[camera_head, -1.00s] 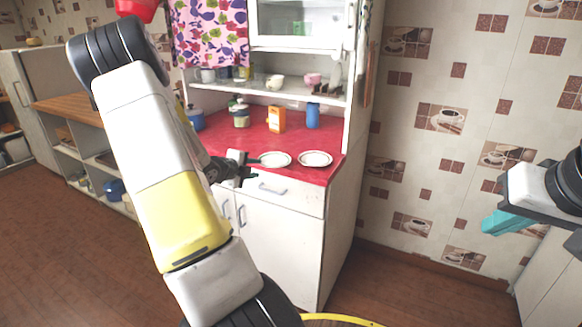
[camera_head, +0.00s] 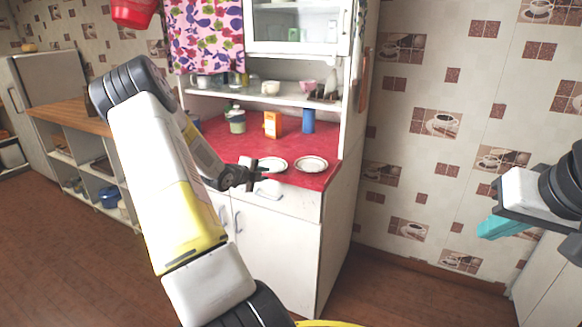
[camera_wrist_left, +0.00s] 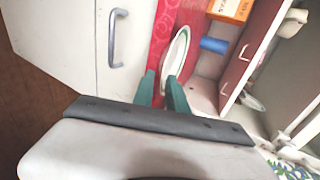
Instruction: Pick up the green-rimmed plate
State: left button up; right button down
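Two pale plates lie side by side on the red counter top in the head view, a left plate (camera_head: 272,164) and a right plate (camera_head: 311,164). The left one seems to have the greenish rim, but the rims are too small to be sure. My left gripper (camera_head: 257,173) is at the counter's front edge, close to the left plate. In the left wrist view its two green fingers (camera_wrist_left: 162,80) are apart, with a plate (camera_wrist_left: 178,50) just beyond and between them. I cannot tell whether they touch it. My right gripper (camera_head: 500,226) is at the right edge, showing a teal part; its opening is unclear.
An orange box (camera_head: 272,124), a blue cylinder (camera_head: 308,120) and a jar (camera_head: 236,120) stand behind the plates. A shelf (camera_head: 270,95) with dishes hangs above the counter. The cabinet front (camera_head: 270,255) drops below it. Floor at right is clear.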

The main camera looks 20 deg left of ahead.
pick_arm(q)
grip_shut()
jog(key=shift+s+f, duration=0.1)
dwell(0.8)
dwell(0.4)
jog(key=s+d+r, duration=0.5)
jog(key=s+d, duration=0.5)
jog(key=d, duration=0.1)
jog(key=shift+s+d, duration=0.35)
jog(key=shift+d, duration=0.05)
jog(key=shift+w+r, duration=0.1)
jog(key=shift+r, duration=0.05)
dwell(0.3)
